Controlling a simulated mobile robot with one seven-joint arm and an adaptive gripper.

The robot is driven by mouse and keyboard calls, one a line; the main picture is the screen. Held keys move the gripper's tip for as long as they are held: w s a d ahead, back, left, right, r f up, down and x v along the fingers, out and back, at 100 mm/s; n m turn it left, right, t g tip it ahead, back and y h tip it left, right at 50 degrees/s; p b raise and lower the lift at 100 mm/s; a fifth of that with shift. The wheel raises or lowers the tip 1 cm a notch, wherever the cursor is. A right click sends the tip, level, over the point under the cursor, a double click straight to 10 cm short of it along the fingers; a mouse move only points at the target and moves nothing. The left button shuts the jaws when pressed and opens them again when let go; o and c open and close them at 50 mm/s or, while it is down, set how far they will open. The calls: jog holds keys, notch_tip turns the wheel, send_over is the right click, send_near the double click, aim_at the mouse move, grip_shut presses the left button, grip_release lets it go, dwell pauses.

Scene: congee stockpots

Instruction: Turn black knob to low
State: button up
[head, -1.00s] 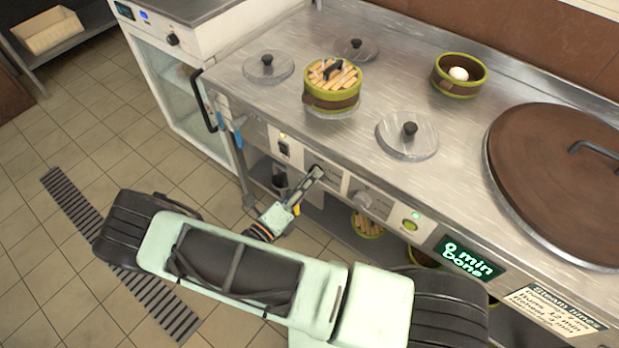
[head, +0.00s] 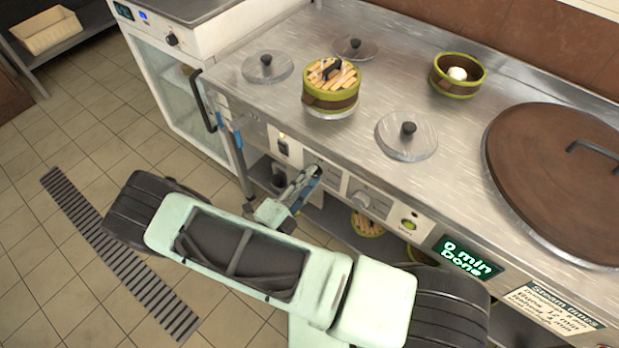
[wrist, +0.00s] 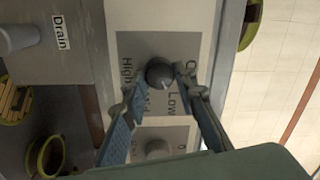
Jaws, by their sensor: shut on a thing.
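The black knob (wrist: 159,71) is on a grey plate on the stove's front panel, in the wrist view. "High" is printed to its left, "Low" to its lower right, and a partly hidden label starting with "O" to its upper right. Which mark the knob points to cannot be told. My gripper (wrist: 160,80) is shut on the knob, one finger on each side. In the head view my gripper (head: 311,173) reaches the front panel and hides the knob.
A bamboo steamer (head: 331,88) and lids stand on the stovetop. A blue-and-steel handle (head: 238,150) hangs left.

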jog(key=shift+n, duration=0.3)
jog(key=o, duration=1.2)
jog(key=shift+c, duration=0.2)
jog(key=shift+s, duration=0.1)
jog(key=v, duration=1.2)
